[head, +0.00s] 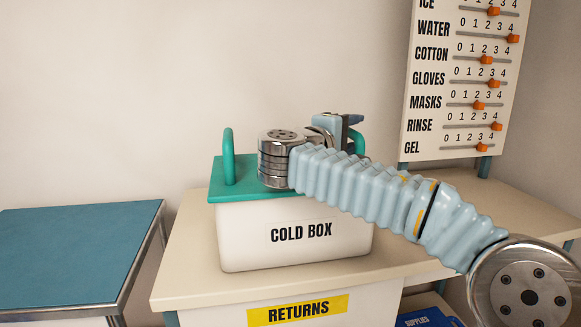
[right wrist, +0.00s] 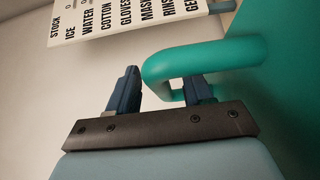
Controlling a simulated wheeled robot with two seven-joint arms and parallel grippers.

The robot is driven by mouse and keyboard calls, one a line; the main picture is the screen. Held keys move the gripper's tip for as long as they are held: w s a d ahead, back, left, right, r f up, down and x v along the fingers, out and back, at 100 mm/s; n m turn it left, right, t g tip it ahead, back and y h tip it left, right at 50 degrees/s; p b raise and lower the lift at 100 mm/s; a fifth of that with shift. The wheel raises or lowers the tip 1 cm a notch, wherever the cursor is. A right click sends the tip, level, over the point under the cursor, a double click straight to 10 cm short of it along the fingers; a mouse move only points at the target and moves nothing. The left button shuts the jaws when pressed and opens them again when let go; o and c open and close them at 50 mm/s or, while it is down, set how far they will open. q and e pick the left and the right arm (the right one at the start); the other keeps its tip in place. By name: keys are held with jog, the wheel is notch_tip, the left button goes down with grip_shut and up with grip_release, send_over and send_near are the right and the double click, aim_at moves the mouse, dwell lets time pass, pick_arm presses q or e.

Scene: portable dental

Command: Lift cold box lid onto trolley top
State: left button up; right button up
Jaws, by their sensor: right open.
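The white cold box (head: 290,245) stands on a cream counter, with its green lid (head: 222,190) on top. The lid has a left handle (head: 228,155) and a right handle (head: 359,143); my arm hides much of the lid. My right gripper (head: 350,122) is at the right handle, jaws open. In the right wrist view, the green handle (right wrist: 205,55) curves close to the open fingers, with part of it between or just beyond them; contact cannot be told. The blue trolley top (head: 75,250) is at the left and bare. My left gripper is not in view.
The cream counter (head: 185,270) has a yellow RETURNS label (head: 298,309) on its front. A stock board (head: 460,85) with orange sliders stands at the back right. A blue supplies bin (head: 428,317) sits low at the right. A gap separates trolley and counter.

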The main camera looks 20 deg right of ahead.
jog(key=shift+c, duration=0.3)
grip_shut()
dwell(1.1)
